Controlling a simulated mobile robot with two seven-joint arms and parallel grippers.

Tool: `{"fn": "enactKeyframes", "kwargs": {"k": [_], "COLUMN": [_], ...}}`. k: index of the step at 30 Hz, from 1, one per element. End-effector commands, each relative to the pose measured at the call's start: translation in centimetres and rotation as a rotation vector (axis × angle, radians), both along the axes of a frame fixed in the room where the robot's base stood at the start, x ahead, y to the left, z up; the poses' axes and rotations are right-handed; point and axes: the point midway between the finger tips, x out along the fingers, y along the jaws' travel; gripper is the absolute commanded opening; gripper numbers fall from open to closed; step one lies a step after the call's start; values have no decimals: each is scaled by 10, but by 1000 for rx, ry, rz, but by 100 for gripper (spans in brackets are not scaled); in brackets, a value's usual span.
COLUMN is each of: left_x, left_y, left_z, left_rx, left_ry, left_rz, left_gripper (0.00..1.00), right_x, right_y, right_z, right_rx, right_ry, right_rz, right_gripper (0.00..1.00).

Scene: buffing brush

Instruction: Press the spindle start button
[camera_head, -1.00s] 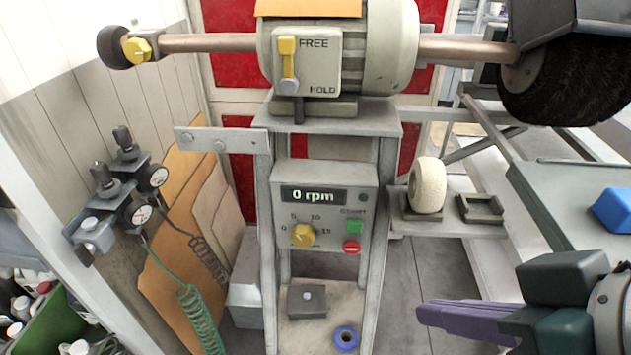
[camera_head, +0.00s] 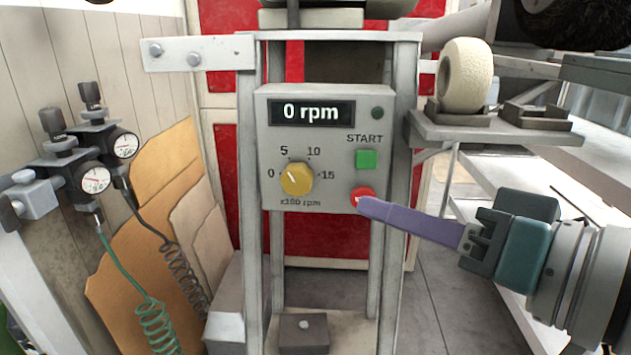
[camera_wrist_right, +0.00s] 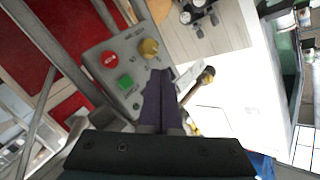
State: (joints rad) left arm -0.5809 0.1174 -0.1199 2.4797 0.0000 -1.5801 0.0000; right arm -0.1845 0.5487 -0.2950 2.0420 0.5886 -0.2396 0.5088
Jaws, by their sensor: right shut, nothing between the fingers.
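The green START button (camera_head: 367,159) is on the right side of the grey control box; it also shows in the right wrist view (camera_wrist_right: 125,82). The red button (camera_head: 362,195) is just below it, partly covered by my fingertips in the head view. The display (camera_head: 311,113) reads 0 rpm, and the lamp beside it is dark. The yellow dial (camera_head: 297,179) is left of the buttons. My right gripper (camera_head: 364,205) has its purple fingers shut with nothing between them. Its tips are below the green button and overlap the red one in view; contact cannot be told. My left gripper is out of view.
The control box (camera_head: 280,137) is on a grey metal stand (camera_head: 249,240). A shelf with a cream wheel (camera_head: 465,75) is at upper right, near my right arm. Gauges (camera_head: 95,178) and coiled hoses (camera_head: 157,325) are on the left.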

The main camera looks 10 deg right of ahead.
Motion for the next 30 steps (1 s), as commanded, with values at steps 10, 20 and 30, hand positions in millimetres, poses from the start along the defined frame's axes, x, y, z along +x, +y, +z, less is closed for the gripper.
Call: {"fn": "enactKeyframes", "kwargs": {"k": [10, 20, 30], "left_x": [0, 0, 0], "left_y": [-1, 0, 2], "left_z": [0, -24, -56], "left_rx": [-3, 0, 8], "left_ry": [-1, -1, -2], "left_rz": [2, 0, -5], "left_gripper": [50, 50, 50], "right_x": [1, 29, 72], "right_y": [0, -9, -21], "right_z": [1, -4, -3], "right_rx": [2, -1, -2], "right_ry": [-1, -7, -4], "right_rz": [-1, -1, 0], "right_gripper": [0, 0, 0]}}
